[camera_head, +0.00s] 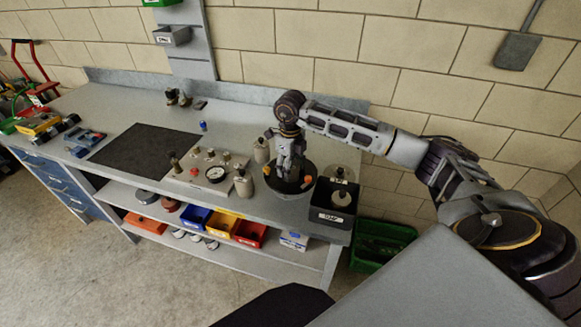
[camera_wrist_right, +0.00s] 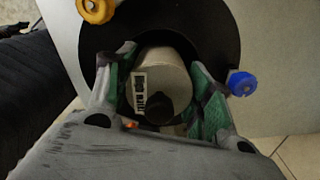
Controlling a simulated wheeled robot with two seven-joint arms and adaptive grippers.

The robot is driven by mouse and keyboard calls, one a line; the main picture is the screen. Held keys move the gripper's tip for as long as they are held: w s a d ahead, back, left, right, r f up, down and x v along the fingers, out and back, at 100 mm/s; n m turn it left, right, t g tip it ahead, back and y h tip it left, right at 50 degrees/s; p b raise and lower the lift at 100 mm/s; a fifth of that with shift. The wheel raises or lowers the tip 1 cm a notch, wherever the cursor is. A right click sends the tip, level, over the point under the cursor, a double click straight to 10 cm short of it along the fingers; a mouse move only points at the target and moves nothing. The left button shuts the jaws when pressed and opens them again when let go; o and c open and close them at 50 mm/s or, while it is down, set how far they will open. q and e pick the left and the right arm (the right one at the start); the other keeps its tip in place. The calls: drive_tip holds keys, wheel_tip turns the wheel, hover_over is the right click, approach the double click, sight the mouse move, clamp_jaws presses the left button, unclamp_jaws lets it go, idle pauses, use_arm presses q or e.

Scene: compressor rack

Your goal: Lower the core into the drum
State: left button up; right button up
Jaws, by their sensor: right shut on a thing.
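The core (camera_wrist_right: 155,80) is a pale grey cylinder with a small label and a black knob, seen between my right fingers in the right wrist view. My right gripper (camera_wrist_right: 156,88) is shut on it. The drum (camera_wrist_right: 222,32) is a dark round vessel around and behind the core, with an orange knob (camera_wrist_right: 97,9) and a blue knob (camera_wrist_right: 242,84) at its rim. In the head view my right gripper (camera_head: 289,172) points down over the drum (camera_head: 291,188), hiding the core. How deep the core sits cannot be told. My left gripper is not in view.
Grey cylinders with dark knobs stand left of the drum (camera_head: 243,184) and behind it (camera_head: 262,151). A black labelled bin (camera_head: 331,215) is close on its right. A gauge panel (camera_head: 205,183) and a dark mat (camera_head: 145,150) lie further left on the bench.

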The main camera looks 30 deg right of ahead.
drive_tip(key=shift+r, duration=0.3)
drive_tip(key=shift+f, duration=0.2)
drive_tip(key=shift+f, duration=0.1)
idle(0.4)
idle(0.9)
idle(1.2)
drive_tip(key=shift+f+b, duration=0.1)
drive_tip(key=shift+b, duration=0.3)
drive_tip(key=shift+r, duration=0.3)
idle(0.4)
